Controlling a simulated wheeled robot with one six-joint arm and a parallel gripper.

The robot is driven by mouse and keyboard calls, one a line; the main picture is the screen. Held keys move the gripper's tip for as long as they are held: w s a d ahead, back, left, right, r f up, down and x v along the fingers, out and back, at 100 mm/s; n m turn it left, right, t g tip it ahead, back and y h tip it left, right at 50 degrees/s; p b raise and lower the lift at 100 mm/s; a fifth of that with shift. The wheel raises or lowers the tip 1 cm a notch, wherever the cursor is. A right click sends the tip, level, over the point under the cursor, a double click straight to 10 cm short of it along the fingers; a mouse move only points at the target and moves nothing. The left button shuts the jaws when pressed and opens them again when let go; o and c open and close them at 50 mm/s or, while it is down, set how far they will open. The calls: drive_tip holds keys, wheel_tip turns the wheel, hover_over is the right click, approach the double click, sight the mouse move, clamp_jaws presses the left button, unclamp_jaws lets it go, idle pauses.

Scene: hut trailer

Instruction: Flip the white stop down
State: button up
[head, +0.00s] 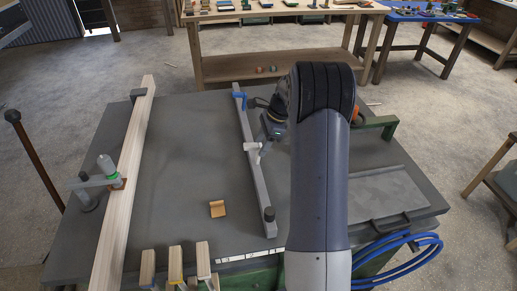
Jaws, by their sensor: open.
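The white stop (251,147) is a small pale piece on the long grey rail (261,194) that crosses the dark table. It appears to stick out across the top of the rail. My gripper (262,154) is open, just right of the stop and pointing down beside the rail. My arm comes in from the bottom and bends over, hiding part of the table behind it. Whether a fingertip touches the stop is too small to tell.
The dark table (180,160) has a long wooden beam (130,160) with a clamp (105,170) at left. A blue piece (240,96) and a dark knob (269,213) sit at the rail's ends. An orange block (217,209) lies left of the rail. Blue hoses (410,240) hang lower right.

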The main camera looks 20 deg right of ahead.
drive_tip(key=shift+x, duration=1.55)
clamp_jaws()
